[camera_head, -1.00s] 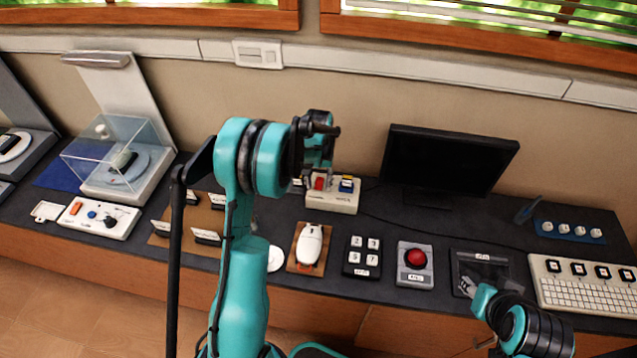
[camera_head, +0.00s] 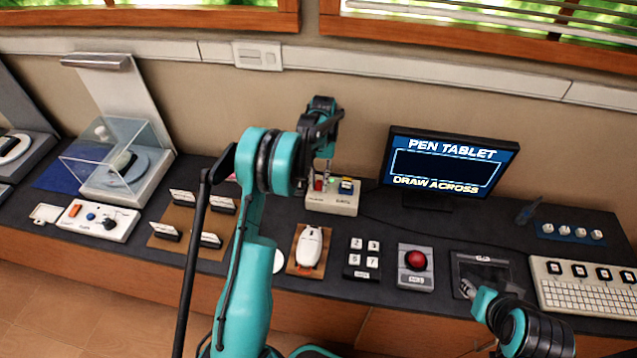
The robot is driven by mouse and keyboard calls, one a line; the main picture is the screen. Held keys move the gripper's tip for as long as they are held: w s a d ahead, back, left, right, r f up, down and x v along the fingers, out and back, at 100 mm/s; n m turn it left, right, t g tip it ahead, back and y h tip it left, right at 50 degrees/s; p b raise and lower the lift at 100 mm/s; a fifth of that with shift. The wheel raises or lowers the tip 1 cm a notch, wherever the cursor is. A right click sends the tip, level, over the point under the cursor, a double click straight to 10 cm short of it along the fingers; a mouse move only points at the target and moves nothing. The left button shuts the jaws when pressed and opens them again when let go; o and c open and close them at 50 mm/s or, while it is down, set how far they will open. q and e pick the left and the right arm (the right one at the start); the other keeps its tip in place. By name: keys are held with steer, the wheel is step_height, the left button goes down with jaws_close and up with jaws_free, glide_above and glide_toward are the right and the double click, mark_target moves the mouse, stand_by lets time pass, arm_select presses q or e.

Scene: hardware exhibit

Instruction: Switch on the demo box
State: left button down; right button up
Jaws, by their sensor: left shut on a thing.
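The demo box (camera_head: 331,206) is a small white box at the back middle of the table, with a red switch (camera_head: 318,186), a small green light and a blue-and-yellow part on top. My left gripper (camera_head: 324,170) points down onto the box beside the red switch. It is shut on what looks like that switch; its fingertips are small and partly hidden. The monitor (camera_head: 446,165) behind is lit and reads "PEN TABLET" and "DRAW ACROSS". My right gripper (camera_head: 470,289) is low at the right, over the dark pen tablet (camera_head: 497,267); its fingers are hard to make out.
A white mouse (camera_head: 311,246) on a brown pad, a number keypad (camera_head: 362,258) and a red button box (camera_head: 415,266) stand in front. A keyboard (camera_head: 590,288) is at the right. Card holders on a brown board (camera_head: 166,240) and a glass-covered exhibit (camera_head: 121,165) are at the left.

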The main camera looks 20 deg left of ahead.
mark_target(321, 180)
arm_select(q)
steer(key=c, duration=1.3)
jaws_free()
steer(key=v, duration=1.2)
